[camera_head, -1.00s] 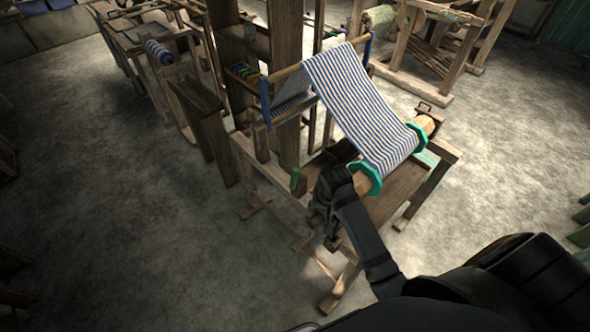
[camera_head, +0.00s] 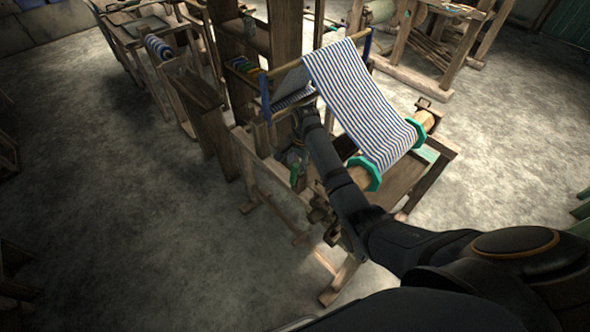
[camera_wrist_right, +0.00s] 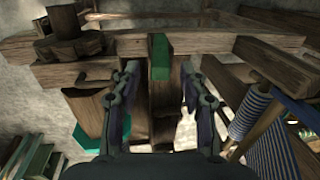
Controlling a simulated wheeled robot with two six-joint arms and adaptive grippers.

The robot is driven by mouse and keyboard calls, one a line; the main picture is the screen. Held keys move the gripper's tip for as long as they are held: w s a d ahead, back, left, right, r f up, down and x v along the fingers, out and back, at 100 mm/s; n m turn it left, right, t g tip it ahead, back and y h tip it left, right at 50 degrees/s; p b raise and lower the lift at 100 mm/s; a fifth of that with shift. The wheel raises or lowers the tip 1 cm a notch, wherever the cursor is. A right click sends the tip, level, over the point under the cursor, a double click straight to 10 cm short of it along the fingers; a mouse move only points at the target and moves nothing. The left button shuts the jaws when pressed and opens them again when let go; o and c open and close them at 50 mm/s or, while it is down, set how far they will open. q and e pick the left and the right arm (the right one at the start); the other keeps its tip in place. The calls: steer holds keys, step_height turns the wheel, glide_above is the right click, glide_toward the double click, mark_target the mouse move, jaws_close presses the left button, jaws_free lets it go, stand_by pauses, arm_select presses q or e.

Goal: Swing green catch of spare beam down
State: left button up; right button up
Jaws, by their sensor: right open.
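The green catch (camera_head: 295,174) is a small upright piece at the near left side of the loom frame. In the right wrist view the green catch (camera_wrist_right: 159,57) shows against a wooden rail, straight ahead between my fingertips. My right gripper (camera_head: 293,160) is beside it in the head view, partly hidden by its own wrist. In the wrist view the right gripper (camera_wrist_right: 160,70) is open, with one finger on each side of the catch and nothing visibly held. I cannot tell whether the fingers touch it. My left gripper is not in view.
Blue-and-white striped cloth (camera_head: 355,90) runs down to a roller with teal flanges (camera_head: 366,172), close to my right forearm. Wooden posts and rails surround the gripper. A dark wooden knob (camera_wrist_right: 67,40) sits on the rail at left. The floor (camera_head: 130,250) at left is clear.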

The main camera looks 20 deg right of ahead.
glide_above(295, 182)
step_height(295, 182, down, 5)
steer(key=shift+f, duration=0.1)
jaws_close()
stand_by(0.4)
